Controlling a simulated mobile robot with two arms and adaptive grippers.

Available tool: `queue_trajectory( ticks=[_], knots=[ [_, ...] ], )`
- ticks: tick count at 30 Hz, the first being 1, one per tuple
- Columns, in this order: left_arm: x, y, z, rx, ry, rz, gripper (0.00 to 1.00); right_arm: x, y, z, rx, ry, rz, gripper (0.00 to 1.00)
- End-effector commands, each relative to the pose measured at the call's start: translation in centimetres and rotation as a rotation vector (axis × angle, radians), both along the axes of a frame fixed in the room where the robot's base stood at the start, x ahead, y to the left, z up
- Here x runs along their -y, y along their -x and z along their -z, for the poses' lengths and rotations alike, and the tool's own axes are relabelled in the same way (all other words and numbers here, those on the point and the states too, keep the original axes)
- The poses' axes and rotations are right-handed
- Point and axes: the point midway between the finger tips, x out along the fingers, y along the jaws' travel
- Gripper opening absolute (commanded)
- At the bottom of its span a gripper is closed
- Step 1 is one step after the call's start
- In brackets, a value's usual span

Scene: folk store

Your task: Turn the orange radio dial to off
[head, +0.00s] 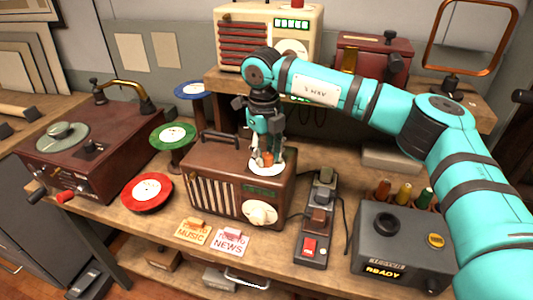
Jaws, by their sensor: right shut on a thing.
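A brown wooden radio (233,190) stands in the middle of the table, with a slatted front and a large cream knob (259,214) at its front right. A small orange dial (267,159) sits on a white round plate on the radio's top right. My right gripper (267,157) points straight down over the radio top and is shut on the orange dial. Its fingers hide part of the dial, so its pointing direction cannot be told. My left gripper is not in view.
Red (147,191) and green (173,135) record discs and a wooden record player (92,150) stand left. Cards (229,241) lie in front. A power strip (317,220) and grey box (400,250) stand right. A cream radio (268,35) sits on the shelf behind.

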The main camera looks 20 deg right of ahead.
Motion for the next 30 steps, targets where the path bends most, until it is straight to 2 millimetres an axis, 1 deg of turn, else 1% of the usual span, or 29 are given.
queue_trajectory(
  ticks=[8,9,13,20,23,26,29,30],
  knots=[
    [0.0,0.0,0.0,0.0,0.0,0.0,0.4,0.0,-0.1,-0.2,0.004,-0.001,0.001,0.0],
    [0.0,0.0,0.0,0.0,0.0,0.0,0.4,0.0,-0.1,-0.2,0.004,-0.001,0.001,0.36],
    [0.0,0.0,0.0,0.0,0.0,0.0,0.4,0.0,-0.1,-0.2,0.003,0.0,0.002,0.53],
    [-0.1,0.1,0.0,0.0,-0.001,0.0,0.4,0.0,0.0,-0.1,0.001,0.0,0.001,0.54],
    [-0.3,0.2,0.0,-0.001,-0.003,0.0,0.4,0.0,0.0,-0.4,0.001,0.0,0.001,0.54],
    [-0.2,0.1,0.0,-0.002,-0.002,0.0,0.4,-0.1,-0.1,-1.4,0.002,-0.002,0.002,0.54],
    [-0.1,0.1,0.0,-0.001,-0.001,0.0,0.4,-0.1,0.0,-3.3,0.005,-0.002,0.002,0.54],
    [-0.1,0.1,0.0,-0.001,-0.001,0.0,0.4,-0.2,0.0,-4.1,0.006,-0.001,0.002,0.54]
  ],
)
